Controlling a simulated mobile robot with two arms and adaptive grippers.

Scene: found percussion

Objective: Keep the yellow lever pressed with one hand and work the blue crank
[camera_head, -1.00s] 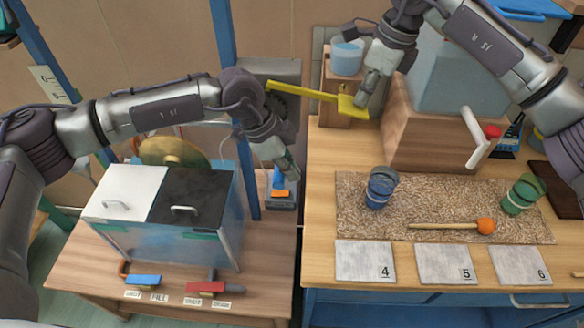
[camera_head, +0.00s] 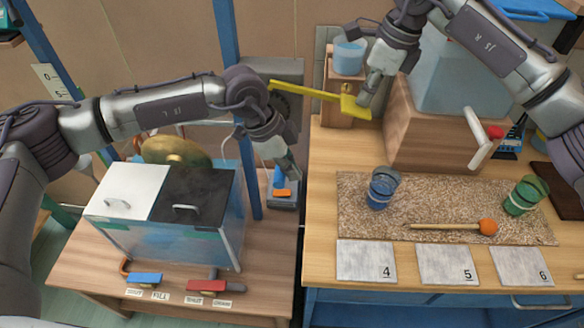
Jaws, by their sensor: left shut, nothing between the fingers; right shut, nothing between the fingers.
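The yellow lever (camera_head: 312,92) runs from a grey housing at the back to a flat yellow paddle. My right gripper (camera_head: 366,97) is shut and points down at the paddle's right part. It appears to touch the paddle, but exact contact is hard to tell. My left gripper (camera_head: 292,170) is shut and empty, beside and above a small grey box with an orange block on it (camera_head: 282,192). A blue part (camera_head: 278,178) shows by that box, partly hidden by the gripper; I cannot tell whether it is the blue crank.
A lidded tank (camera_head: 175,245) and blue and red handles (camera_head: 145,279) stand on the left table. On the right table are a wooden box with a white handle (camera_head: 478,140), blue and green cups (camera_head: 383,188), a mallet (camera_head: 450,226) and numbered cards (camera_head: 366,262). A blue post (camera_head: 245,165) stands near my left arm.

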